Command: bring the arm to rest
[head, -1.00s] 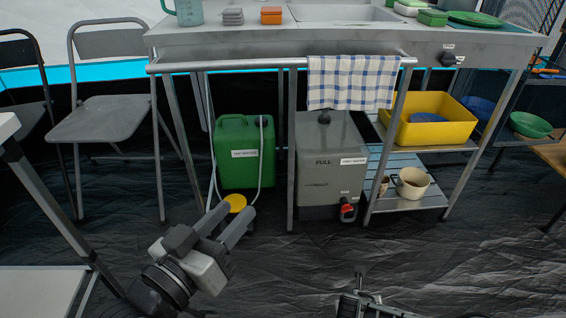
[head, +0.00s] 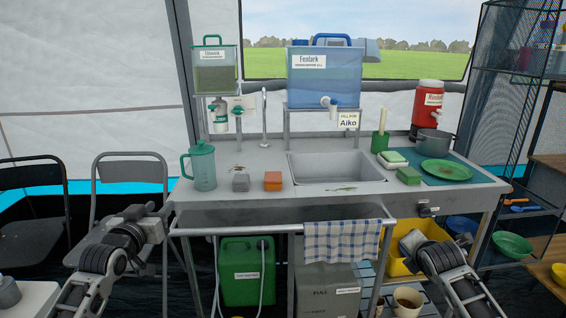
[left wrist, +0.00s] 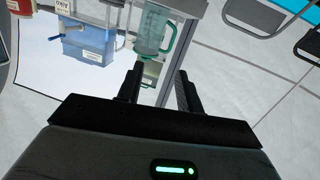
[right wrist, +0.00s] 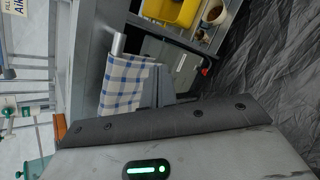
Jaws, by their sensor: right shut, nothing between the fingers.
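My left gripper (head: 140,210) is raised in front of the counter's left end, pointing away. In the left wrist view its two dark fingers (left wrist: 158,90) stand apart with nothing held between them; the green measuring jug (left wrist: 153,30) shows beyond them. My right gripper (head: 412,240) is raised in front of the yellow tub at the counter's right side. In the right wrist view its fingers (right wrist: 165,88) are together and empty, with the checked towel (right wrist: 125,82) behind them.
The steel counter (head: 260,204) with a front rail stands between and beyond my grippers. The checked towel (head: 340,240) hangs on the rail. A yellow tub (head: 398,262) and a beige pot (head: 407,300) are below right. Folding chairs (head: 130,175) stand at left.

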